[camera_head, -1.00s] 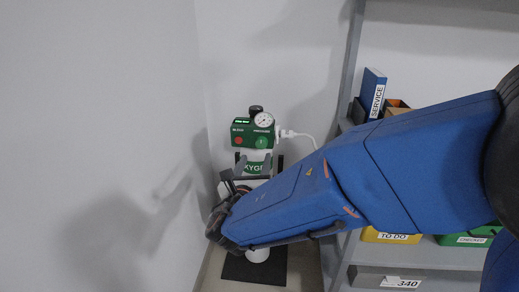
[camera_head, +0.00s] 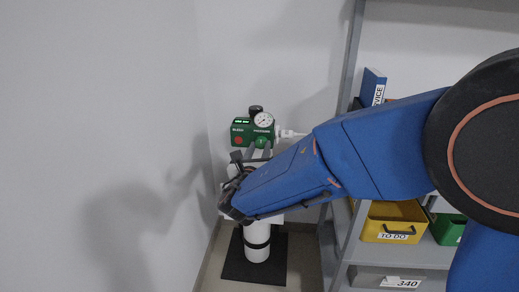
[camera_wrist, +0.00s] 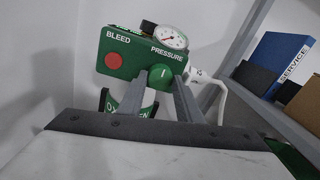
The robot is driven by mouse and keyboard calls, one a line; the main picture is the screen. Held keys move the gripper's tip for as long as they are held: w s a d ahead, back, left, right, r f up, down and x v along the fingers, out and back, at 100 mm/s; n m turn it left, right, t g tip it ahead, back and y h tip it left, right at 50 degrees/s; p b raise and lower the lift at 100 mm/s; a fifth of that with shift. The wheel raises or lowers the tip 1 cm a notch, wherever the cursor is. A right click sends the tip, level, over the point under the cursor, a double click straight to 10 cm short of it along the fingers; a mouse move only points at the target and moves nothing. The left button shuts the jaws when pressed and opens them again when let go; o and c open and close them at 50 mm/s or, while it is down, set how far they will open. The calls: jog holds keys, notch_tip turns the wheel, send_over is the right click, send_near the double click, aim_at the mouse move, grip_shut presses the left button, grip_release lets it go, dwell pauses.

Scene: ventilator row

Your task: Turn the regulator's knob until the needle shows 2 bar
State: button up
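The green regulator box (camera_head: 240,132) has a red BLEED button (camera_wrist: 114,61) and a green PRESSURE knob (camera_wrist: 160,75) with a light mark. The knob also shows in the head view (camera_head: 261,142). The round white gauge (camera_head: 263,120) sits above the knob and shows in the wrist view (camera_wrist: 173,36); its needle is too small to read surely. My gripper (camera_wrist: 164,83) points at the knob, with its two grey fingers apart and their tips close to the knob's left and right sides. I cannot tell whether they touch it.
A white hose fitting (camera_head: 288,133) leaves the regulator's right side. The cylinder (camera_head: 257,245) stands below on a dark mat (camera_head: 237,266). A grey shelf (camera_head: 425,253) with a yellow TO DO bin (camera_head: 393,217) stands at the right. Bare wall lies left.

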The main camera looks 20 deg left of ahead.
jog(key=c, duration=0.4)
jog(key=shift+m, duration=0.4)
jog(key=m, duration=0.5)
jog(key=shift+m+g, duration=0.3)
jog(key=m, duration=0.5)
jog(key=o, duration=1)
jog(key=shift+s, duration=0.1)
